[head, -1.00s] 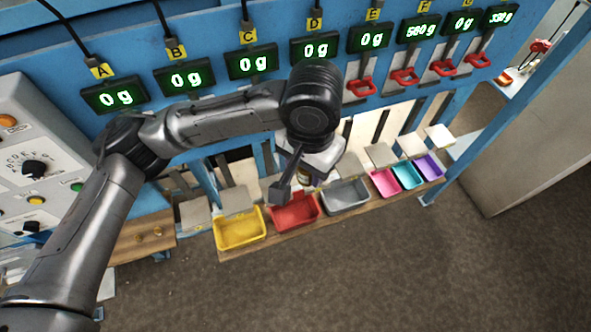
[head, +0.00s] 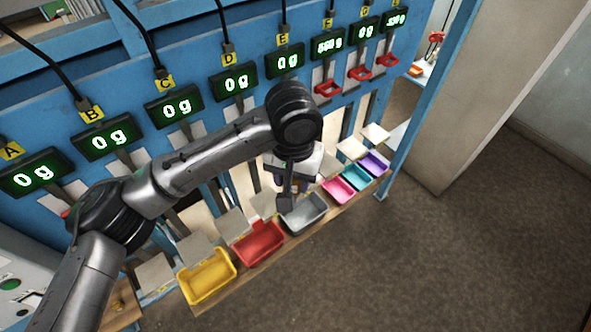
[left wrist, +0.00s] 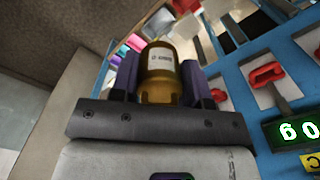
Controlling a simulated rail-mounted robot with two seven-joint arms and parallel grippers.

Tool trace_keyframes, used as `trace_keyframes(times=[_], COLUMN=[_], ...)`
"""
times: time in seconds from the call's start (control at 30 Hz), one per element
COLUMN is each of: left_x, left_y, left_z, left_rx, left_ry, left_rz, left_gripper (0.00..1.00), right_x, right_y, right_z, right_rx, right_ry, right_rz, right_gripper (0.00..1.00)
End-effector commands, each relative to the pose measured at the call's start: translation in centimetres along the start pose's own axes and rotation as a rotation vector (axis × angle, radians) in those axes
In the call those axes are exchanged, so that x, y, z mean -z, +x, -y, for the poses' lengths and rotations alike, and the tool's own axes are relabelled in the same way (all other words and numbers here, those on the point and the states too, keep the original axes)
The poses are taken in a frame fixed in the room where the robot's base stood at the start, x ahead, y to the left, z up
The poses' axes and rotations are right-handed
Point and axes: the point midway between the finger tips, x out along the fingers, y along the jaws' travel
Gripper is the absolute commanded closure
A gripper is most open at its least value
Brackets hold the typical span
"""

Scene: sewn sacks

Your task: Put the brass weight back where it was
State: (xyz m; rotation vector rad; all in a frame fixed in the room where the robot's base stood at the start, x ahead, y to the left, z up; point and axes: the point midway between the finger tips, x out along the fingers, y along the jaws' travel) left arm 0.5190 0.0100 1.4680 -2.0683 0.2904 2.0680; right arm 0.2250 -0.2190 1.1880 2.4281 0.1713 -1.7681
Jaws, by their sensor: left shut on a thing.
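The brass weight (left wrist: 160,72) is a gold-coloured cylinder with a small white label, whose print is too small to read surely. In the left wrist view it sits between the two dark purple fingers of my left gripper (left wrist: 160,85), which is shut on it. In the head view my left gripper (head: 288,198) hangs over or just in front of the grey bin (head: 304,222), and the weight is hidden there. My right gripper is not in view.
Yellow (head: 208,292), red (head: 259,257), pink (head: 339,197), teal (head: 353,181) and purple (head: 374,169) bins line a wooden shelf. Lettered displays hang on the blue frame (head: 130,70) behind; A to E read 0 g. Red handles (head: 327,89) jut out at right. The floor in front is clear.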

Motion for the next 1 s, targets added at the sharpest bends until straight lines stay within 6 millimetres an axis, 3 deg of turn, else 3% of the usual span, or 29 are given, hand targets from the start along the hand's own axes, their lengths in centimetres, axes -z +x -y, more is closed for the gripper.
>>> trace_keyframes(times=[0.6,1.0], left_x=[-2.7,-3.6], left_y=[6.2,8.5], left_z=[2.3,3.1], left_rx=[0.000,0.000], left_ry=[0.850,1.167], left_rz=[-0.004,-0.005], left_gripper=[1.00,1.00], right_x=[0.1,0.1], right_y=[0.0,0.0], right_z=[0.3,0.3], right_rx=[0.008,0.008], right_ry=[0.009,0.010], right_rz=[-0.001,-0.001], right_gripper=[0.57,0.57])
